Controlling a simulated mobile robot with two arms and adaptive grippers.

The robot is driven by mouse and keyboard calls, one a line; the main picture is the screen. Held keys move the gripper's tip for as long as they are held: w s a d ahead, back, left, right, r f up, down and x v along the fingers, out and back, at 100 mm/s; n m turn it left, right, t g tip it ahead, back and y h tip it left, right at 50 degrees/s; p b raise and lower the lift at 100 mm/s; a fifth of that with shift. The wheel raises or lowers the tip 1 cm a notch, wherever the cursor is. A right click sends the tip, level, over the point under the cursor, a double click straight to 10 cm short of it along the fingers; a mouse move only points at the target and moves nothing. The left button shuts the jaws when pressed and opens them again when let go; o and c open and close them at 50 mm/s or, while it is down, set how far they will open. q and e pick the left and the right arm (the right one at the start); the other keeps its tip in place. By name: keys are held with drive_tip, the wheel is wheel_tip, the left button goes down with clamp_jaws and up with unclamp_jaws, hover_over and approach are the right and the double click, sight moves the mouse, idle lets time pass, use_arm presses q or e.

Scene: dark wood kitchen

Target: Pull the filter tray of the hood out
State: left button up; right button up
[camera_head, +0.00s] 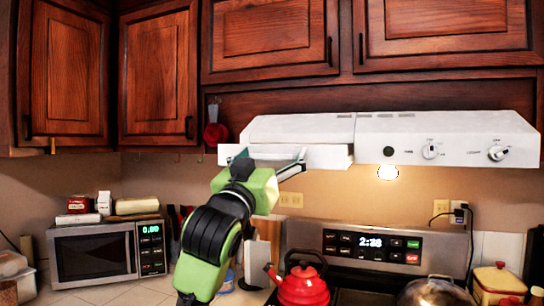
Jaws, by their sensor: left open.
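The white range hood (445,135) hangs under the wall cabinets. The filter tray (332,157) shows as a white slab low on the hood's left half, under a sloped white cover. I cannot tell how far out it sits. My left gripper (272,160) is open, in front of the tray's left part, with its fingers up at the slab's height. The green wrist hides part of the wall below, and the fingers cover part of the tray's front. Whether they touch the tray I cannot tell. My right gripper is not in view.
The hood's right half has knobs (430,151) and a lit lamp (388,172). Below are a stove panel (345,245), a red kettle (302,286) and a pot (434,293). A microwave (92,254) stands at left. A red pan (215,134) hangs left of the hood.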

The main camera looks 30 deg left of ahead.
use_arm(q)
drive_tip(key=shift+s, duration=0.1)
drive_tip(key=v, duration=0.7)
drive_tip(key=shift+s+d+f, duration=0.1)
drive_tip(key=shift+s, duration=0.05)
idle(0.3)
